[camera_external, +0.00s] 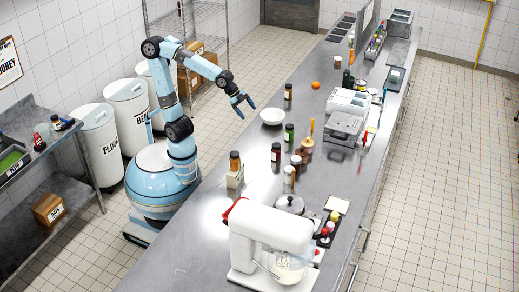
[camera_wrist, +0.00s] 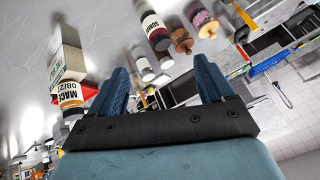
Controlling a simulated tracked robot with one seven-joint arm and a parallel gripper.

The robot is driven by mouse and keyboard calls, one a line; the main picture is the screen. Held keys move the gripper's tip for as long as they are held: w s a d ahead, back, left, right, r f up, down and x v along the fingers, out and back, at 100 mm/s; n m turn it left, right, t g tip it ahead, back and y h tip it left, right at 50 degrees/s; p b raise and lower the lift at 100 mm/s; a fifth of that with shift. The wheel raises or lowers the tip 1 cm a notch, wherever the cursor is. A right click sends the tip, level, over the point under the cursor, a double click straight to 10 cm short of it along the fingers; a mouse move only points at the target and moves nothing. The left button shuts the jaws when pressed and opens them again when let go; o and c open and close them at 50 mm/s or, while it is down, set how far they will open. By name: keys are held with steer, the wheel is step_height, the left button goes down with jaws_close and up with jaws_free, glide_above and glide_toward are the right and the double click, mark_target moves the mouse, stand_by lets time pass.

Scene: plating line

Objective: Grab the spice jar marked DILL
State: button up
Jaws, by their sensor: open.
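Several spice jars stand on the steel counter (camera_external: 205,243). No DILL label can be read in either view. A dark jar (camera_external: 288,96) stands by the far side of the white bowl, a green jar (camera_external: 289,136) nearer, and a dark brown jar (camera_external: 276,154) nearer still. In the wrist view one jar (camera_wrist: 71,95) reads MACE and another (camera_wrist: 151,27) has a partly readable label starting SU. My gripper (camera_external: 245,109) is open and empty, in the air above the counter near the bowl. Its two blue fingers (camera_wrist: 160,68) are spread in the wrist view.
The MACE jar stands on a pale box (camera_external: 235,178). The counter's near-left part is bare.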

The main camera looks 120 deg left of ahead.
steer(key=w+a+f+m+t+y, duration=0.1)
steer(key=w+a+f+m+y, duration=0.1)
steer(key=w+a+f+m, duration=0.35)
steer(key=w+a+f+m+t+y, duration=0.1)
steer(key=w+a+f+m+y, duration=0.2)
steer(key=w+a, duration=0.45)
step_height(320, 180, up, 15)
steer(key=a+m+t+y, duration=0.25)
steer(key=m+t, duration=0.45)
steer(key=m, duration=1)
glide_toward(289, 133)
steer(key=w+a, duration=0.1)
steer(key=w+a+r, duration=0.1)
steer(key=a, duration=0.1)
steer(key=w+a+r, duration=0.1)
steer(key=shift+w+a+r, duration=0.1)
steer(key=shift+a+r, duration=0.1)
steer(key=shift+a, duration=0.1)
steer(key=shift+f+x, duration=0.2)
steer(key=shift+x, duration=3.55)
steer(key=shift+d, duration=0.1)
steer(key=shift+c, duration=0.3)
